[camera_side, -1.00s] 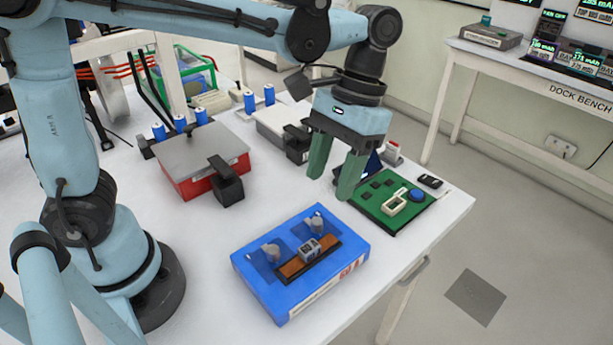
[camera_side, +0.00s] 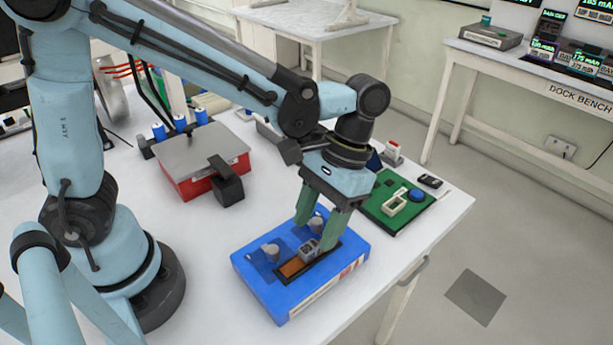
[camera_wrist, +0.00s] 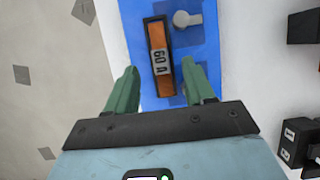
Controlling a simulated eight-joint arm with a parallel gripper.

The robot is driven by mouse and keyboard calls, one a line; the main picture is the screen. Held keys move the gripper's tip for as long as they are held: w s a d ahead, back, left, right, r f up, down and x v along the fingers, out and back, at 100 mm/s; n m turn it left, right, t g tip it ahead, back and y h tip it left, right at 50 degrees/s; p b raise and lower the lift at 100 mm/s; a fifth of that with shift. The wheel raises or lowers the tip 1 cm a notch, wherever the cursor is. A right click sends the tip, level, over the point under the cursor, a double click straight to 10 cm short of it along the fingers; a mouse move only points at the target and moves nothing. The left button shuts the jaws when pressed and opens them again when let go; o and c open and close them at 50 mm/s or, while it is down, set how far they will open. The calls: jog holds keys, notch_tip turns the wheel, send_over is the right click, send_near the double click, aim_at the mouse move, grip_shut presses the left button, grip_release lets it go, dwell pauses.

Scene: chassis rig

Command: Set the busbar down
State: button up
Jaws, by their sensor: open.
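The busbar (camera_side: 291,267), a copper-coloured bar with a grey block marked "60 A" in its middle, lies in a dark-edged slot on top of the blue block (camera_side: 261,281). In the wrist view the busbar (camera_wrist: 159,42) runs lengthwise between my fingers, its lower end near them. My gripper (camera_side: 313,235) is low over the far half of the busbar. Its green fingers are apart in the wrist view (camera_wrist: 161,77), with gaps on both sides of the bar. In the side view the fingers partly hide the busbar's far end and one grey post.
A grey post (camera_side: 270,250) stands on the blue block beside the busbar. A red box with a grey lid (camera_side: 195,152) and a black clamp (camera_side: 226,182) stand to the left. A green board (camera_side: 385,205) lies behind at right. The table's right edge is close.

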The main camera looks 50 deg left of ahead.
aim_at(307, 248)
jog(key=shift+x, duration=2.05)
jog(key=shift+r, duration=0.1)
jog(key=shift+c, duration=0.4)
grip_shut()
